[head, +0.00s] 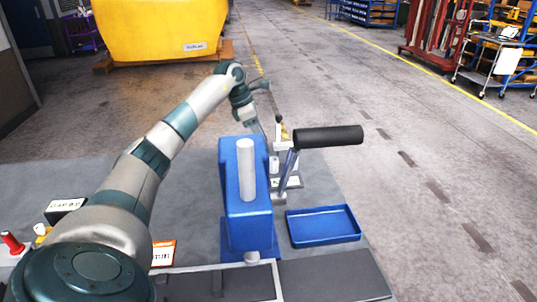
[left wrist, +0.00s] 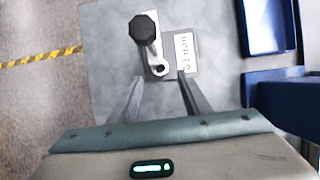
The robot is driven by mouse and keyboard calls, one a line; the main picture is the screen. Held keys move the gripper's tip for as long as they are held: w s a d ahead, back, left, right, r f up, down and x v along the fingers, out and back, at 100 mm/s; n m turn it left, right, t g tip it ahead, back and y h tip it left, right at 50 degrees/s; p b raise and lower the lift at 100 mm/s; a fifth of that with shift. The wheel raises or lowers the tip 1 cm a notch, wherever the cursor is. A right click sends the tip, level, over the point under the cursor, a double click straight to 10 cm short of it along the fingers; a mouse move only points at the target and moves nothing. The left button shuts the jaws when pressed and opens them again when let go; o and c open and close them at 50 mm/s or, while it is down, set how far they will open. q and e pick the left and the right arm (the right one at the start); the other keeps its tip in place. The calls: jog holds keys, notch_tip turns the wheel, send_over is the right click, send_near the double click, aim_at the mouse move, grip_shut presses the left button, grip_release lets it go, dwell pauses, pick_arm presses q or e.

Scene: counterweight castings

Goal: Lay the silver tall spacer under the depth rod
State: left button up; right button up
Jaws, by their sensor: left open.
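My left gripper (head: 264,132) reaches over the far side of the blue press-like body; its two fingers are apart and empty in the left wrist view (left wrist: 158,88). Beyond the fingertips, a black faceted knob (left wrist: 144,28) tops a small upright stand. A small pale ring-shaped part (left wrist: 160,69) with a dark centre sits at its foot, beside a white label (left wrist: 184,52). In the head view a short pale cylinder (head: 274,165) stands there, partly hidden by the blue body. I cannot tell which part is the silver tall spacer or the depth rod. My right gripper is out of view.
The blue body (head: 236,205) carries a grey cylinder (head: 246,168). A lever with a black grip (head: 328,136) sticks out to the right. An empty blue tray (head: 322,227) lies right of it. A red piece (head: 12,242) and a black labelled box (head: 66,209) are at left.

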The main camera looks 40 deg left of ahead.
pick_arm(q)
jog(key=v, duration=0.3)
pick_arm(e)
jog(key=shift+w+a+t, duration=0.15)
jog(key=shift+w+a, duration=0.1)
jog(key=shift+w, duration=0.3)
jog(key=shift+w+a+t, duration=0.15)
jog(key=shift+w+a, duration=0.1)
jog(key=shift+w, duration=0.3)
pick_arm(q)
jog(key=shift+f, duration=0.1)
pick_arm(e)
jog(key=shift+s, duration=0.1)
